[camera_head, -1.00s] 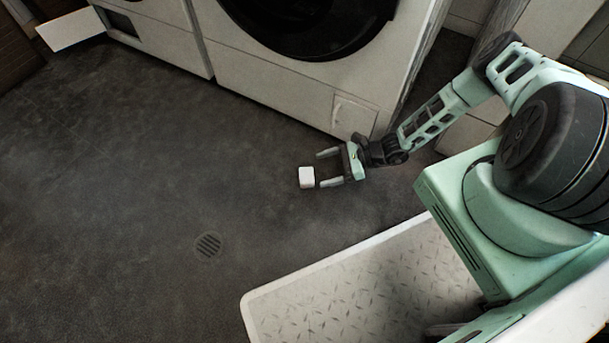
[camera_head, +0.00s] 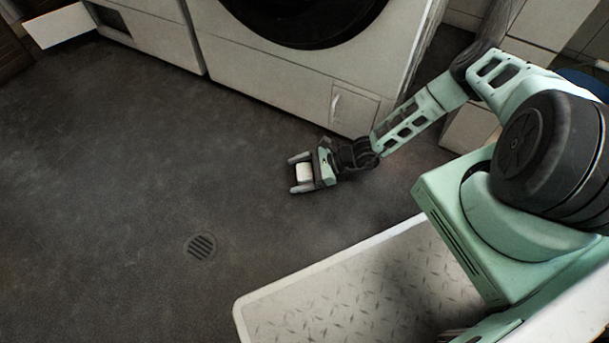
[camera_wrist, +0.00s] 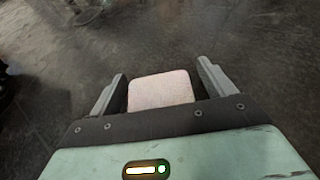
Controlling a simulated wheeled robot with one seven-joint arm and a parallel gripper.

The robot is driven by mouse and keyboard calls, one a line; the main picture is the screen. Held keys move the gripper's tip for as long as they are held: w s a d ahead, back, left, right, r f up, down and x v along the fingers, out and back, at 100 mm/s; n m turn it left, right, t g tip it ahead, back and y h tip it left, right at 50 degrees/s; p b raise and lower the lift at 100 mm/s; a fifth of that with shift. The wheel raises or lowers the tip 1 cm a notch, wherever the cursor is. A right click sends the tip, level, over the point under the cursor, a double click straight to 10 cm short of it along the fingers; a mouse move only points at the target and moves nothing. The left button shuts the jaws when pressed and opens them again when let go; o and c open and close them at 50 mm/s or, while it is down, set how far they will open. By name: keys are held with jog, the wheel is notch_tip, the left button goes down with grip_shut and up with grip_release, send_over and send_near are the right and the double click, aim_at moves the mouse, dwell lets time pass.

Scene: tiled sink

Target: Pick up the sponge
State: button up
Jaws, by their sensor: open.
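The sponge (camera_head: 304,172) is a small white block on the dark floor in the head view. In the wrist view the sponge (camera_wrist: 162,90) looks pale pinkish and lies between the two fingers, close to the palm. My gripper (camera_head: 295,174) is open, with one finger on each side of the sponge. In the wrist view my gripper (camera_wrist: 160,70) shows a gap on both sides of the sponge, narrower on the left. The palm edge hides the sponge's near end.
A white washing machine (camera_head: 285,75) stands behind my arm, with another white appliance (camera_head: 160,40) to its left. A round drain (camera_head: 201,246) is in the floor. A pale textured tray-like surface (camera_head: 340,295) lies at the front. The floor to the left is clear.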

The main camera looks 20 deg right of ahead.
aim_at(299, 171)
jog(key=shift+c, duration=0.3)
jog(key=c, duration=1.1)
jog(key=shift+o, duration=0.2)
jog(key=shift+r, duration=0.1)
notch_tip(299, 171, up, 10)
jog(key=p, duration=0.7)
